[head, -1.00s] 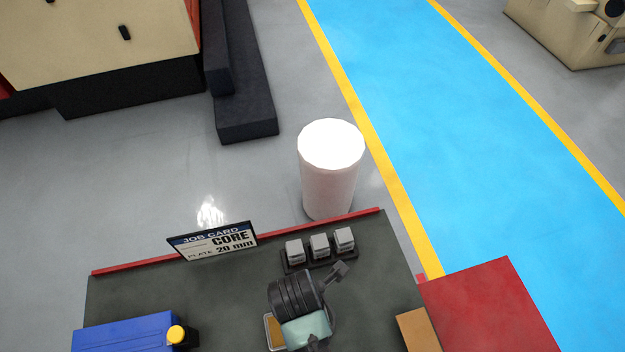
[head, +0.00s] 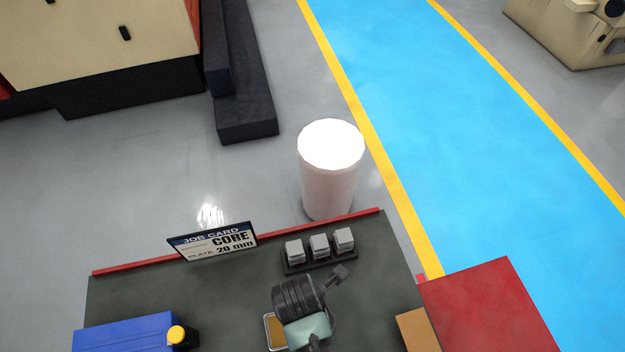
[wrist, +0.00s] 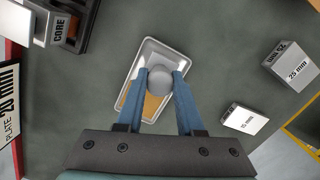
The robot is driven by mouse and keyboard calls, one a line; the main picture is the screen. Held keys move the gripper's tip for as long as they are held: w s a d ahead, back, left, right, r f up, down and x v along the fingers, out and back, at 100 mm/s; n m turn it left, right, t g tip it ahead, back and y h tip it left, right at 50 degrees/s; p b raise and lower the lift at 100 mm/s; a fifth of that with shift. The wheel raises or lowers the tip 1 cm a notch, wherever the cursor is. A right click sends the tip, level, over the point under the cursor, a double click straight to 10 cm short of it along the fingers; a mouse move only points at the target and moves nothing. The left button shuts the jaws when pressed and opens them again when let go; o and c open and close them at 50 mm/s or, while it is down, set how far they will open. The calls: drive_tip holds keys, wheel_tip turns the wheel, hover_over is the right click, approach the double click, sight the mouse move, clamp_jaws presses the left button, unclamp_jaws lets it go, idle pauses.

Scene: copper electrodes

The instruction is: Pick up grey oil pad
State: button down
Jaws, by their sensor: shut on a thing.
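The grey oil pad (wrist: 159,77) is a round grey piece between the fingertips of my gripper (wrist: 160,80) in the wrist view. Both blue fingers touch its sides. It is over a small metal tray (wrist: 147,52) with an amber floor. I cannot tell whether the pad still touches the tray. In the head view the tray (head: 268,326) shows only in part beside my arm, and the pad and fingertips are hidden.
A black rack (head: 320,262) with grey blocks stands at the back of the dark bench. A job card (head: 213,242) stands to its left.

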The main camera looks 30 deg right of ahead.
wheel_tip(320, 180, up, 10)
drive_tip(key=shift+r, duration=0.1)
idle(0.5)
drive_tip(key=c, duration=1.3)
unclamp_jaws()
clamp_jaws()
